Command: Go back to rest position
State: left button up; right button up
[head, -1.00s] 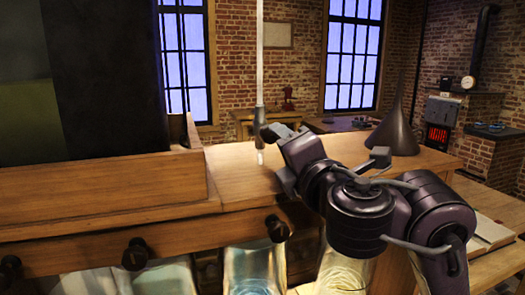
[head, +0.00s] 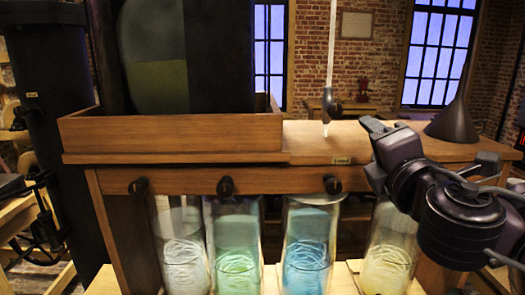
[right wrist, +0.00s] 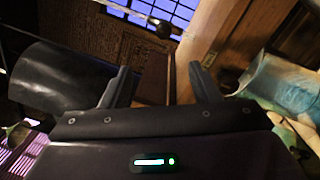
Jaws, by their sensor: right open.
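My right gripper (head: 372,152) is at the right of the head view, in front of the wooden bench and above the jars. In the right wrist view its two dark fingers (right wrist: 160,88) stand apart with nothing between them. It is to the right of a thin pale rod (head: 333,50) with a dark fitting (head: 332,104), and looks apart from it. My left gripper is out of view.
Several glass jars stand below the bench front: pale (head: 183,250), green (head: 236,245), blue (head: 306,250) and yellowish (head: 388,255). Dark knobs (head: 225,186) jut from the bench. A wooden tray (head: 180,133) and a dark funnel (head: 452,122) stand on top.

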notch_tip(320, 180, down, 25)
jog(key=s+a+m+g, duration=0.1)
jog(key=s+m+g, duration=0.1)
jog(key=m+g, duration=0.65)
jog(key=s+d+f+m+g, duration=0.1)
jog(key=s+f+m+g, duration=0.2)
jog(key=s+f+m, duration=0.55)
jog(key=s+d+f+m+g, duration=0.1)
jog(key=s+f+m+g, duration=0.35)
jog(key=s+f, duration=0.75)
jog(key=s+d+f+x, duration=0.1)
jog(key=s+x, duration=0.1)
jog(key=x, duration=1.1)
jog(key=s+x, duration=0.2)
jog(key=x, duration=1.1)
jog(key=s+d+f+g, duration=0.1)
jog(key=s+d+f, duration=0.1)
jog(key=s+f, duration=0.8)
jog(key=s+d+f, duration=0.2)
jog(key=s+f, duration=0.9)
jog(key=f, duration=0.2)
jog(key=shift+s+g+h, duration=0.25)
jog(key=shift+g+h, duration=0.05)
jog(key=shift+g, duration=0.1)
